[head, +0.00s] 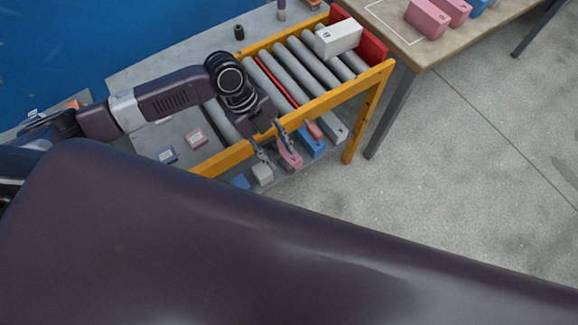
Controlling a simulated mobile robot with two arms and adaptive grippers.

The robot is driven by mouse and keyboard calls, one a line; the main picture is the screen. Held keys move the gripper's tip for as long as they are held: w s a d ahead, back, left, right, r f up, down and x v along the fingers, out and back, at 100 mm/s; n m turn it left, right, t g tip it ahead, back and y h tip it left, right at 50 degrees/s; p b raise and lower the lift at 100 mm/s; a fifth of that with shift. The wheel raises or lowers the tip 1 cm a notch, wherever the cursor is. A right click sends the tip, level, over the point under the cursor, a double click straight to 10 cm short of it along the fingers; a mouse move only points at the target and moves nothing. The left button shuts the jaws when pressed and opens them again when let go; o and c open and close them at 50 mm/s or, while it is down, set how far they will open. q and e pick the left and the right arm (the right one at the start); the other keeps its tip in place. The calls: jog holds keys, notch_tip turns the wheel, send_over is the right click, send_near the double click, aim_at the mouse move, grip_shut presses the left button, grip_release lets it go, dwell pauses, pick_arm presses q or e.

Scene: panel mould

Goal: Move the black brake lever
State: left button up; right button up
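I cannot make out a black brake lever for certain in the head view. My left gripper (276,149) reaches over the near yellow rail of the roller conveyor (318,104), pointing down. Its two grey fingers are spread apart, and I see nothing clamped between them. A pink block (291,158) shows just beside and below the right finger; I cannot tell if they touch. My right gripper is not in view. A large dark smooth part of my own body fills the lower foreground and hides what lies behind it.
A white box (338,38) sits on the rollers near the red end stop (373,47). Blue, grey and pink blocks lie below the near rail. A small black cylinder (239,32) stands behind the conveyor. A wooden table (455,46) with pink blocks stands right; the concrete floor there is mostly clear.

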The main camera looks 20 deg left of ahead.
aim_at(288, 166)
pick_arm(q)
jog(key=p+x, duration=0.1)
jog(key=x, duration=0.6)
jog(key=shift+d+f+p, duration=0.15)
jog(key=shift+d+p, duration=0.05)
jog(key=shift+p, duration=0.1)
grip_shut()
